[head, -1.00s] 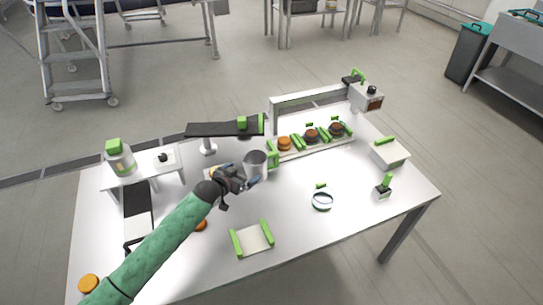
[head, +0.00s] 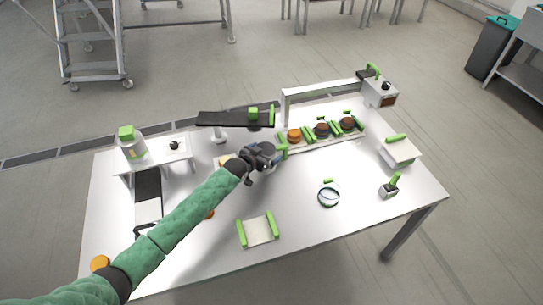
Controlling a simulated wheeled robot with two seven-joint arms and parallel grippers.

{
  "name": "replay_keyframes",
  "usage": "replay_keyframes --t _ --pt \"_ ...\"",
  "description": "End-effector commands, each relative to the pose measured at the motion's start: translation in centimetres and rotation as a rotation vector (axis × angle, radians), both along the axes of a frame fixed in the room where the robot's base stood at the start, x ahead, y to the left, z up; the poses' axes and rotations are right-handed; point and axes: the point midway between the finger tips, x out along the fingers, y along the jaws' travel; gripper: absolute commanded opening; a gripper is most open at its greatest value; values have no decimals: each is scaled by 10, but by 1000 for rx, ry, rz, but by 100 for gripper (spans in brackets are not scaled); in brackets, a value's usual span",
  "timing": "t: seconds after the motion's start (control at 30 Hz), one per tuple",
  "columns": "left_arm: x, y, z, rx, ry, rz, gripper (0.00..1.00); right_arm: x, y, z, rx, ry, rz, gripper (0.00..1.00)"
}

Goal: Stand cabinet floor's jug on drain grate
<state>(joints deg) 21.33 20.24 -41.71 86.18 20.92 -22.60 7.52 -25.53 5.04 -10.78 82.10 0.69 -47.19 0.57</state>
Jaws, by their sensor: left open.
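A grey metal jug (head: 269,163) with a green handle (head: 283,148) stands upright on the white table, near its middle. My left gripper (head: 268,158) is open and is right at the jug, covering much of it in the head view. I cannot tell whether the fingers touch the jug or are around it. No cabinet can be made out, and I cannot clearly identify a drain grate. My right gripper is out of view.
A dark raised plate (head: 225,118) stands behind the gripper. A rack (head: 345,140) with round items is behind right. A bottle (head: 133,150) stands on a low white stand at left. A green-handled tray (head: 262,232) lies in front. Table between tray and ring (head: 329,195) is clear.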

Motion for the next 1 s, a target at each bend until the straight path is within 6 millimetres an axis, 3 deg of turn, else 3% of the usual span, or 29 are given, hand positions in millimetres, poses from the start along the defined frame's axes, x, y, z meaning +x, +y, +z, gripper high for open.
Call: replay_keyframes --t 0.37,0.6,0.67,1.0 --pt "6 -4 -4 1 0 0 100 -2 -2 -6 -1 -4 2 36" --pt "5 -3 -3 1 0 0 53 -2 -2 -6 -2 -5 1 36" --pt "6 -4 -3 1 -1 0 47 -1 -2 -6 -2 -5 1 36" --pt "6 -3 3 0 -2 0 47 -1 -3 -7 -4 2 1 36"
